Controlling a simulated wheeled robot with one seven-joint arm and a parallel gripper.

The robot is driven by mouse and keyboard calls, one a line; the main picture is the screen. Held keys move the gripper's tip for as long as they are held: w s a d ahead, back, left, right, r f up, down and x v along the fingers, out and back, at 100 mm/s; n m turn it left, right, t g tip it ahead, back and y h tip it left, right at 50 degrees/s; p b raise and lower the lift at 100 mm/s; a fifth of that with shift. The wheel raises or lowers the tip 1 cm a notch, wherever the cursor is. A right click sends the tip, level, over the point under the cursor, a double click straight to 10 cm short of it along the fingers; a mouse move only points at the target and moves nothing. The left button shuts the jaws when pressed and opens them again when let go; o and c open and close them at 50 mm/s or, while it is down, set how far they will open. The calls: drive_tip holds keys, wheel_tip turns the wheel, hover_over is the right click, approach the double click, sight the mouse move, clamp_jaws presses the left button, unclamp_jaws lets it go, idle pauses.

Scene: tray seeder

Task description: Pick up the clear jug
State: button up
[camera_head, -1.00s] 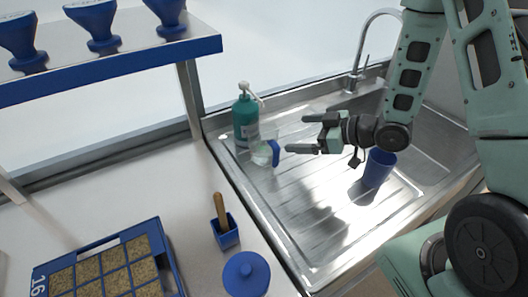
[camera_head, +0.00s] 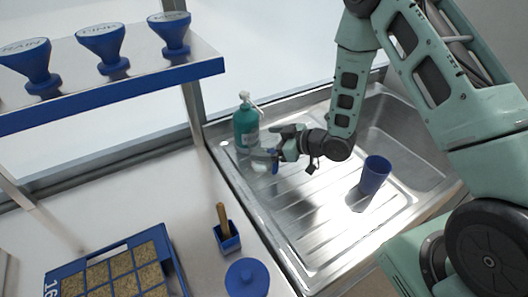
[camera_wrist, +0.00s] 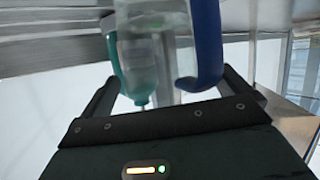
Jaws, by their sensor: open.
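The clear jug (camera_head: 261,160) stands on the drainboard in the head view, in front of the teal soap bottle. Its blue handle (camera_head: 275,161) faces my gripper. My gripper (camera_head: 276,143) is open at the jug's right side, with its fingers reaching around the handle side. In the wrist view the clear jug (camera_wrist: 150,45) and its blue handle (camera_wrist: 208,45) are between the two open fingers of my gripper (camera_wrist: 170,85). I cannot tell whether the fingers touch the jug.
The teal soap bottle (camera_head: 246,127) stands close behind the jug. A blue cup (camera_head: 375,175) stands on the drainboard to the right. A blue pot with a wooden-handled tool (camera_head: 227,238), a blue lidded container (camera_head: 247,278) and a seed tray (camera_head: 172,262) are on the counter.

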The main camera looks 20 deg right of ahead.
drive_tip(key=c, duration=1.2)
drive_tip(key=shift+r, duration=0.1)
drive_tip(key=shift+r+b, duration=0.65)
drive_tip(key=shift+r, duration=0.9)
drive_tip(key=s+d+b, duration=0.1)
drive_tip(key=s+d, duration=0.4)
drive_tip(key=s+d+b, duration=0.1)
drive_tip(key=s+d, duration=0.4)
drive_tip(key=s, duration=0.1)
drive_tip(key=shift+d+r, duration=0.2)
drive_tip(key=shift+d, duration=0.05)
drive_tip(key=shift+c, duration=0.2)
drive_tip(key=shift+s+d+p, duration=0.75)
drive_tip(key=shift+s+d, duration=0.15)
drive_tip(key=shift+s, duration=0.1)
drive_tip(key=shift+f, duration=0.1)
idle(0.4)
